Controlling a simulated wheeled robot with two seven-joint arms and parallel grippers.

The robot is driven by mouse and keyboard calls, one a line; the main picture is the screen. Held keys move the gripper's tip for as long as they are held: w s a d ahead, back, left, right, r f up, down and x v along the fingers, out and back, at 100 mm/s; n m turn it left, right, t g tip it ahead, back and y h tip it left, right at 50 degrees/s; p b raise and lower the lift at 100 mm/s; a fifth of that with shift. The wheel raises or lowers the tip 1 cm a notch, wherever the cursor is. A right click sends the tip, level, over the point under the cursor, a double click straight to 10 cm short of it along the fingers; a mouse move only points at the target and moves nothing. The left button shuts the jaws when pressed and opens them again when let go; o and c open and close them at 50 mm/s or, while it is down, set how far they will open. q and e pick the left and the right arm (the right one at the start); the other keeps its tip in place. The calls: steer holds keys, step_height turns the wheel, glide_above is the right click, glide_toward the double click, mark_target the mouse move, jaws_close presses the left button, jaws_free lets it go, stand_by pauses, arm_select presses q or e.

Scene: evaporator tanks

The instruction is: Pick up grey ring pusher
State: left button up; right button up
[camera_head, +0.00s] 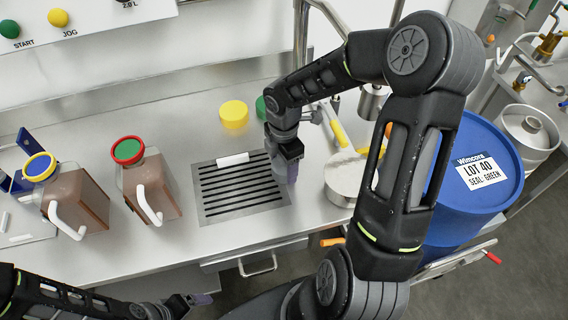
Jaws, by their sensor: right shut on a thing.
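My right gripper (290,168) reaches down over the right end of the dark slotted drain grate (216,215). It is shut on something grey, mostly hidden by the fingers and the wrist. This fits the grey ring pusher, but its shape cannot be made out. Whether it touches the grate is unclear. My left gripper (200,299) is low at the front, before the counter edge, and its jaw opening cannot be made out.
Two brown jugs, one with a blue-and-yellow cap (39,167) and one with a red-and-green cap (128,150), stand left of the grate. A yellow lid (234,114) lies behind it. A steel pan (347,172) and a blue drum (478,190) are right.

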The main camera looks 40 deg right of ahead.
step_height(320, 180, up, 10)
steer(key=shift+f+p, duration=0.15)
steer(key=shift+p, duration=0.15)
stand_by(0.6)
steer(key=w+a+m, duration=1)
steer(key=a+m, duration=0.2)
steer(key=m, duration=0.5)
steer(key=shift+w+r, duration=0.2)
steer(key=shift+r, duration=0.25)
